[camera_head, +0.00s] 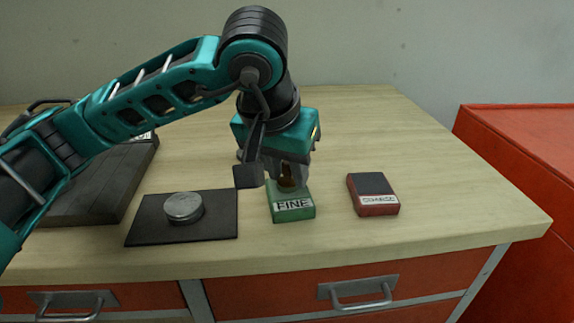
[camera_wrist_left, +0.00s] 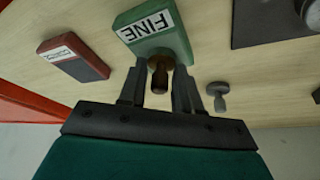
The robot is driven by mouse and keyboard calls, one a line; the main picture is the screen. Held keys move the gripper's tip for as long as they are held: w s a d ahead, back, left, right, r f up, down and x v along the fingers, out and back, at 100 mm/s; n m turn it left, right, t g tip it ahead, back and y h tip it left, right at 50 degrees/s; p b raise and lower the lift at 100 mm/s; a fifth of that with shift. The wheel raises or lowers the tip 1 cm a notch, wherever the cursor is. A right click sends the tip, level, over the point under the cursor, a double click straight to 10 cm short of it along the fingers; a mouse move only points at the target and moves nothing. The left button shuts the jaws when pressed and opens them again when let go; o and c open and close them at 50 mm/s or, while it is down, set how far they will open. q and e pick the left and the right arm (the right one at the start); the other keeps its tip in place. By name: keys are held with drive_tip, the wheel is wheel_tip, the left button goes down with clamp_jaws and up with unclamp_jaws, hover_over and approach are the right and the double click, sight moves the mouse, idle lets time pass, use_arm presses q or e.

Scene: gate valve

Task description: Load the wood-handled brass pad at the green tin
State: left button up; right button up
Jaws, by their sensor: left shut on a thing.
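The green tin (camera_head: 293,205), labelled FINE, stands on the wooden bench; it also shows at the top of the left wrist view (camera_wrist_left: 155,40). My left gripper (camera_head: 288,181) points down over the tin's back part. It is shut on the brown wooden handle (camera_head: 287,176) of the brass pad. In the left wrist view the handle (camera_wrist_left: 160,75) stands between the two fingers, its far end at the tin's top. My right gripper is not in view.
A red tin (camera_head: 373,194) with a dark top stands right of the green one. A round metal disc (camera_head: 184,207) lies on a black mat (camera_head: 143,229) at left. A grey knobbed piece (camera_wrist_left: 217,95) stands behind the tin. The bench's right side is clear.

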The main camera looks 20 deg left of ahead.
use_arm(q)
drive_tip(key=shift+r+p, duration=0.9)
drive_tip(key=shift+r, duration=0.6)
drive_tip(key=shift+r+p, duration=1.15)
drive_tip(key=shift+r, duration=0.85)
